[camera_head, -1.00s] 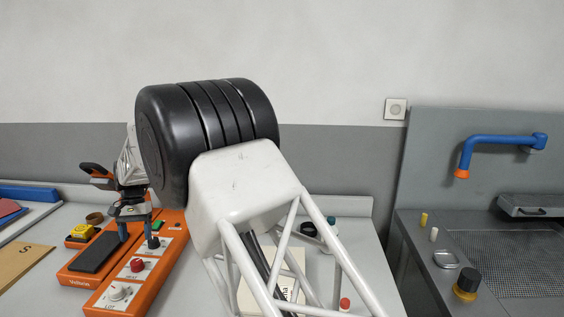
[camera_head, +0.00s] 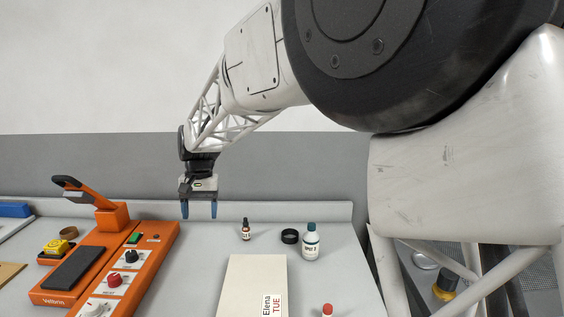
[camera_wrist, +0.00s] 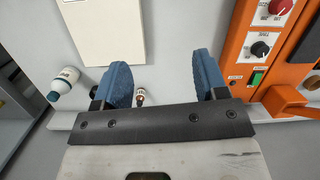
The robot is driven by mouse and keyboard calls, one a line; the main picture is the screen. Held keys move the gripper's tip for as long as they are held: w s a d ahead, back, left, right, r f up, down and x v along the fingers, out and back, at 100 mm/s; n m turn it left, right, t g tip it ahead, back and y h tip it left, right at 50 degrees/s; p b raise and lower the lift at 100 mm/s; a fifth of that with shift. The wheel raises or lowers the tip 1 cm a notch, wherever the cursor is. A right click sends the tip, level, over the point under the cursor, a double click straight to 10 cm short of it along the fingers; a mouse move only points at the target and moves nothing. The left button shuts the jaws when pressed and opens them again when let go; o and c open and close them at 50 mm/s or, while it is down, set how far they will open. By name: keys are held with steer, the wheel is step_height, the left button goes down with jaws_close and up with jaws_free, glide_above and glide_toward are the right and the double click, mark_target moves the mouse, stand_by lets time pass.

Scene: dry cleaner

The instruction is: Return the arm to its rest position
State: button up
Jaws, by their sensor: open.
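My gripper (camera_head: 199,209) hangs above the back of the grey counter (camera_head: 200,262), fingers pointing down. Its two blue fingers are apart with nothing between them. It also shows in the wrist view (camera_wrist: 160,84), over the counter and close to a small dark bottle. My white lattice arm reaches across the upper right of the head view and hides part of the scene there.
An orange press (camera_head: 118,255) with knobs stands left. A small dark bottle (camera_head: 246,231), a black ring (camera_head: 290,236), a white bottle with teal cap (camera_head: 311,243), a cream box labelled Elena TUE (camera_head: 250,285) and a red-capped item (camera_head: 327,310) are on the counter.

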steer(key=s+d+r+t, duration=0.1)
steer(key=s+d+r, duration=0.1)
steer(key=s+d, duration=0.45)
steer(key=s+d+r+m+t, duration=0.1)
steer(key=s+d, duration=0.2)
steer(key=d, duration=0.7)
steer(key=s+d+r, duration=0.2)
steer(key=s+d, duration=0.3)
steer(key=d, duration=0.4)
steer(key=s+d+f+t, duration=0.1)
steer(key=s+d+f, duration=0.2)
steer(key=s+d, duration=0.4)
steer(key=s+d+f+m+t, duration=0.1)
steer(key=s+d+f, duration=0.2)
steer(key=s+d, duration=0.4)
steer(key=s, duration=0.6)
steer(key=shift+d+f+t+h, duration=0.25)
steer(key=shift+f+t+h, duration=0.05)
steer(key=shift+f+t, duration=0.1)
steer(key=shift+o, duration=0.2)
steer(key=shift+r, duration=0.1)
